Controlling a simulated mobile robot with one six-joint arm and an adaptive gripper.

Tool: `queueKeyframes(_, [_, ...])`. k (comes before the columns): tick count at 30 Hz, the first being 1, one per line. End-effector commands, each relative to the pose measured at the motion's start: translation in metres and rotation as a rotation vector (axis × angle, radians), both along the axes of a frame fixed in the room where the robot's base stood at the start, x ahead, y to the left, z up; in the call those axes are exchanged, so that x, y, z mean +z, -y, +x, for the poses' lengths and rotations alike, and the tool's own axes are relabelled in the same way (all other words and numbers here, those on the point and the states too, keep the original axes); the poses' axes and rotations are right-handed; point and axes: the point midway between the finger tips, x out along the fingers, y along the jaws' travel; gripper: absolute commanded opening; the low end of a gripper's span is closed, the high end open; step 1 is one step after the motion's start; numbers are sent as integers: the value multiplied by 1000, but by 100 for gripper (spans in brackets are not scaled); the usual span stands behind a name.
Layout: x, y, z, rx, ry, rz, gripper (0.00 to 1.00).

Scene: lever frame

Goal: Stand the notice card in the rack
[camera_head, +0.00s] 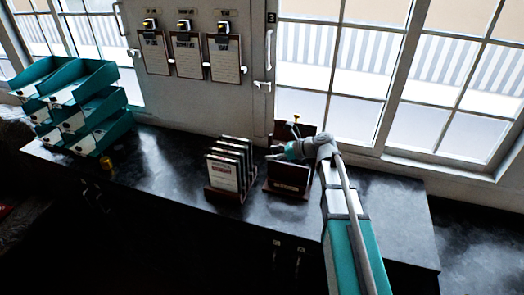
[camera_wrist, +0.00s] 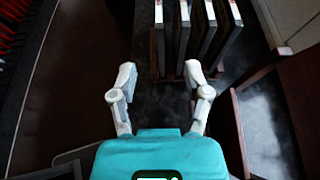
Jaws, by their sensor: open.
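A dark rack (camera_head: 228,196) on the counter holds several upright dark-edged cards side by side. The front one, a white printed notice card (camera_head: 222,176) with a red heading, faces the head camera. In the wrist view the cards appear as upright slabs (camera_wrist: 208,30) beyond my fingertips. My gripper (camera_head: 274,152) is just right of the rack, above a brown wooden holder (camera_head: 287,185). In the wrist view my gripper (camera_wrist: 160,74) is open, with nothing between its fingers. My arm partly hides the holder's back.
Teal stacked trays (camera_head: 85,100) stand at the counter's left, with a small yellow object (camera_head: 106,163) near them. Several clipboards (camera_head: 190,55) hang on the wall behind. The counter (camera_head: 165,165) is clear between trays and rack. Windows line the back.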

Motion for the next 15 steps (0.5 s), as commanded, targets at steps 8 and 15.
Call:
queueKeyframes(8, [4, 32, -16, 0, 1, 2, 62])
queueKeyframes(15, [5, 45, -23, 2, 1, 4, 62])
